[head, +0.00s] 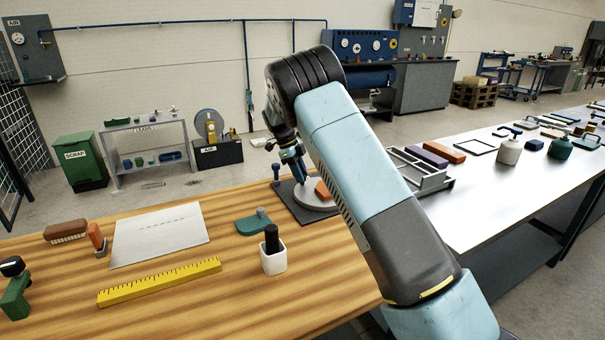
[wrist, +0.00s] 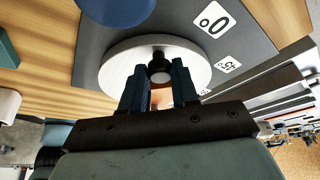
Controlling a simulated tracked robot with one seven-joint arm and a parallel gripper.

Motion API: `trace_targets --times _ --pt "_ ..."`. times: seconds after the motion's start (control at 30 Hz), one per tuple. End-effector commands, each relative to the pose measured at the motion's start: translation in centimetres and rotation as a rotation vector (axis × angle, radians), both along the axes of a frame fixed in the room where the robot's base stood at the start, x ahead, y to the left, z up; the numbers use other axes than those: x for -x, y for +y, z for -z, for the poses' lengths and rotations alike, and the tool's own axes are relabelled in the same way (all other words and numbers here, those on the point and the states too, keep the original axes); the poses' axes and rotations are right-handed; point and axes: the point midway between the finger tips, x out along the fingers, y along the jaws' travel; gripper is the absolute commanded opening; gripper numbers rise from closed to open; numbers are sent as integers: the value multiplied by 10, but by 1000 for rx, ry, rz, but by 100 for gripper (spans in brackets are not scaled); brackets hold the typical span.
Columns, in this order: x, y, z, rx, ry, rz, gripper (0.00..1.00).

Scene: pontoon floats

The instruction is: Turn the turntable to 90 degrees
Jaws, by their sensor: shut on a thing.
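The turntable (head: 318,206) is a light grey disc on a dark base plate (head: 290,205) at the far edge of the wooden bench. It fills the middle of the wrist view (wrist: 115,70). A dark knob with a pale end (wrist: 159,68) stands near the disc's edge, between my fingers. My gripper (wrist: 160,88) is shut on this knob; in the head view my gripper (head: 303,182) is over the disc. An orange block (head: 322,189) shows on the disc. My arm hides part of the plate.
A blue post (head: 276,173) stands at the plate's left corner. A teal block with a pin (head: 254,222), a white cup with a black handle (head: 273,255) and a yellow ruler (head: 160,282) are on the bench. A grey rack (head: 415,170) is right of my arm.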

Motion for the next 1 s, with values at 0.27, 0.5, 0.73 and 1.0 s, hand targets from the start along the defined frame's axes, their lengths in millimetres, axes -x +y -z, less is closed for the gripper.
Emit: trace_targets --times 0.27,0.5,0.73,1.0 --pt "-5 -2 -3 0 -17 -2 36" --pt "-3 -3 -2 1 -10 0 54" --pt "-3 -2 -3 1 -8 1 54" --pt "-9 9 -33 1 -10 -1 54"
